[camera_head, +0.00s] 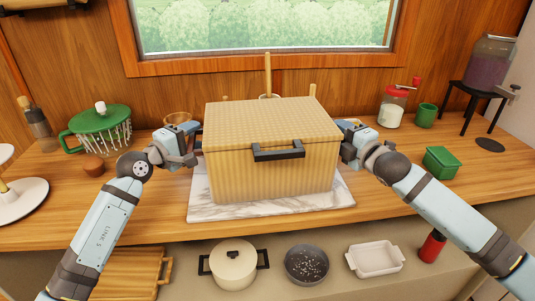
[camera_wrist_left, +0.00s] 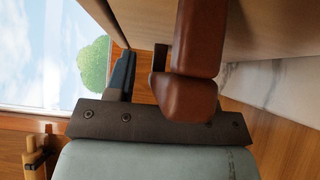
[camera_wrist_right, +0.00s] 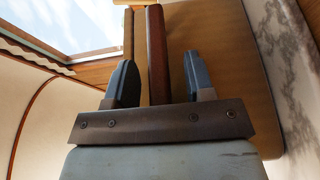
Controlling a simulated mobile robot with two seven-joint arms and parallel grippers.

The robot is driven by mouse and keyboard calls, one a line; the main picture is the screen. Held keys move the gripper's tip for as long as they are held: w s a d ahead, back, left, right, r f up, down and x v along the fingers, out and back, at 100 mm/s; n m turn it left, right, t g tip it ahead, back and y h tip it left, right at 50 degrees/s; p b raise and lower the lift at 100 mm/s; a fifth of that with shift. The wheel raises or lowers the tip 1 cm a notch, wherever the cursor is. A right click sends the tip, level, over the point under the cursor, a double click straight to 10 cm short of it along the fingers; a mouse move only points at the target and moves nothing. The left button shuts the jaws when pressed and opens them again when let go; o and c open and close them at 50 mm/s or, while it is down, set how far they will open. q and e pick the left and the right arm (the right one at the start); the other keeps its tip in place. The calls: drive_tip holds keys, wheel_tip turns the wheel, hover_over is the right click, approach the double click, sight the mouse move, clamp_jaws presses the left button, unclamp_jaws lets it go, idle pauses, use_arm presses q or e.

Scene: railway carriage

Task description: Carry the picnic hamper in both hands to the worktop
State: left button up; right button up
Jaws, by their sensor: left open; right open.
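The picnic hamper (camera_head: 270,160), a tan woven box with its lid shut and a dark front clasp, sits upright on a marble slab (camera_head: 330,199) on the wooden worktop (camera_head: 130,205). My left gripper (camera_head: 192,145) is open at its left side. In the left wrist view a brown handle (camera_wrist_left: 197,45) covers part of the jaws and hides one finger. My right gripper (camera_head: 345,138) is open at the hamper's right side. In the right wrist view a brown handle (camera_wrist_right: 157,55) stands between the two spread fingers.
A red-lidded jar (camera_head: 392,108), green cup (camera_head: 425,115), green box (camera_head: 440,161) and black stand (camera_head: 472,98) stand right. A pot (camera_head: 234,266), bowl (camera_head: 306,265) and white dish (camera_head: 375,260) sit below.

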use_arm(q)
clamp_jaws()
use_arm(e)
clamp_jaws()
use_arm(q)
drive_tip(key=shift+r, duration=0.15)
use_arm(e)
drive_tip(key=shift+r, duration=0.2)
